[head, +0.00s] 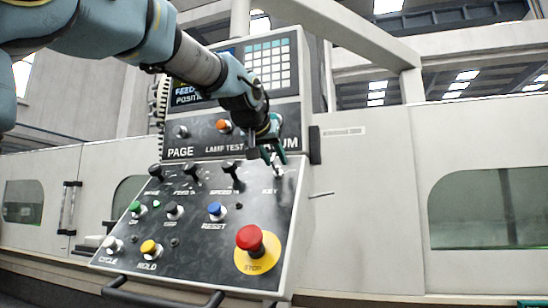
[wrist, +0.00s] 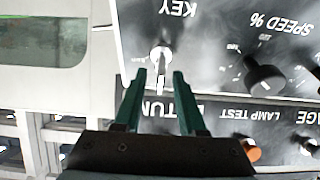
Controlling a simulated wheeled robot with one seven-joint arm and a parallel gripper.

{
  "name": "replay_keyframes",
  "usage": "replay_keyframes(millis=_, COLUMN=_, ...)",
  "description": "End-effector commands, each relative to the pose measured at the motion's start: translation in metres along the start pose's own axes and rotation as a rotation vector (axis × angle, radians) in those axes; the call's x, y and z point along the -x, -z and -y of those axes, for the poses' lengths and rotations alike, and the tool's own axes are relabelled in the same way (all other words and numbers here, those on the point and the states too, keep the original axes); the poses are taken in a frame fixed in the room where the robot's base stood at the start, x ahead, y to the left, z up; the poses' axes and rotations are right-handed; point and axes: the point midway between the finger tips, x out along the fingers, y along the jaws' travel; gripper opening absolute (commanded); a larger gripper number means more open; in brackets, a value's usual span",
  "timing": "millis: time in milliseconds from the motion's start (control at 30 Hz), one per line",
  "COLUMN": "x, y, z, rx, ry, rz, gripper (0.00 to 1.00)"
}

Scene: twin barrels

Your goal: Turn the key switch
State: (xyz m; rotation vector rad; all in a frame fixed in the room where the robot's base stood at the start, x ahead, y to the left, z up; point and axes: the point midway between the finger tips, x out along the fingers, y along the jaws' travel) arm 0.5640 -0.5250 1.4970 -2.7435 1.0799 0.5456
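The key switch (wrist: 161,57) is a small pale metal knob with a thin stem, beside the "KEY" lettering in the wrist view. In the head view the key switch (head: 278,171) sits at the upper right of the sloped black panel, partly hidden by my gripper. My gripper (head: 273,160) reaches down to it from above. In the wrist view my gripper (wrist: 159,74) is open, with its two green fingers apart and empty. The key switch lines up with the gap between the fingertips. I cannot tell how far the tips are from the panel.
A black speed knob (wrist: 264,76) stands to the right of the key in the wrist view. An orange button (wrist: 250,149) is near the right finger's base. In the head view, a red stop button (head: 250,238) and a blue reset button (head: 215,210) stand lower on the panel.

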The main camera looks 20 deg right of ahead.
Motion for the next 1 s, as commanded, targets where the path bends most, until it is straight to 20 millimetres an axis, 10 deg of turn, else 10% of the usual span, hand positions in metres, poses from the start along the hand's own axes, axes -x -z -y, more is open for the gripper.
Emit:
replay_keyframes(millis=400, x=0.0003, y=0.0000, z=0.0000, rx=0.000, ry=0.000, rz=0.000, gripper=0.01)
replay_keyframes(millis=1000, x=0.0000, y=-0.0007, z=0.0000, rx=-0.009, ry=-0.002, rz=0.002, gripper=0.00)
